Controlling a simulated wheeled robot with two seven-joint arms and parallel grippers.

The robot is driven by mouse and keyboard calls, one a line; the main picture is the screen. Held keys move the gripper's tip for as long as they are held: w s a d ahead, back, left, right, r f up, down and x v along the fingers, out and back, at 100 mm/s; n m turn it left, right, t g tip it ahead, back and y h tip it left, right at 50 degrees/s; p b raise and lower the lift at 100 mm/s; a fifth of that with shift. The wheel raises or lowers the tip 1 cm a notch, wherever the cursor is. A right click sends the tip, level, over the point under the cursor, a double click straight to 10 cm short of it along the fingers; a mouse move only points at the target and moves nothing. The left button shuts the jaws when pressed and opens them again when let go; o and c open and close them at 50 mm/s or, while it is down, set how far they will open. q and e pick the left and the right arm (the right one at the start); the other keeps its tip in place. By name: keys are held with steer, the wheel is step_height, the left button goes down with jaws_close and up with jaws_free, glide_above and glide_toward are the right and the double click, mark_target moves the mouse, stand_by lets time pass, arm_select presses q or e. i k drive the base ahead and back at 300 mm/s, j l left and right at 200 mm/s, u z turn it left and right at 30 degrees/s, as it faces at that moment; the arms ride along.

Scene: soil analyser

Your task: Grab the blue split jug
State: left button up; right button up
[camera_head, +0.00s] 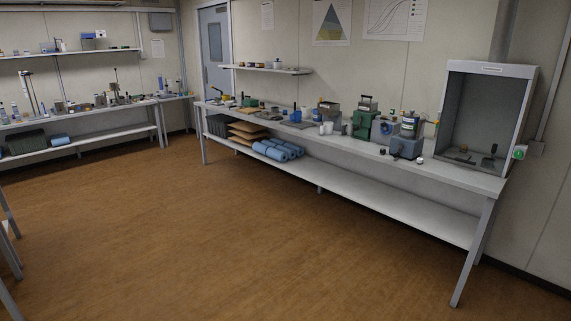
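I cannot single out the blue split jug with certainty at this distance. A small upright blue item (296,115) stands near the middle of the long bench (459,178) along the right wall, among other lab items. A grey-blue device with a blue-banded container on top (409,125) stands farther right on the same bench. Neither of my grippers is in view.
An open-fronted grey hood (487,118) stands at the bench's right end. Blue rolls (278,150) and brown sheets (247,131) lie on its lower shelf. Another bench (85,126) stands at the back left. The brown floor (220,230) between is clear; table legs show at the left edge.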

mark_target(297, 114)
steer(key=i, duration=3.5)
steer(key=i+z, duration=0.1)
steer(key=i, duration=0.55)
steer(key=i+j+z, duration=0.1)
steer(key=i, duration=0.55)
steer(key=i+j+z, duration=0.1)
steer(key=i, duration=0.55)
steer(key=i+j+z, duration=0.4)
steer(key=i, duration=0.2)
steer(key=i+j+z, duration=0.4)
steer(key=i, duration=0.15)
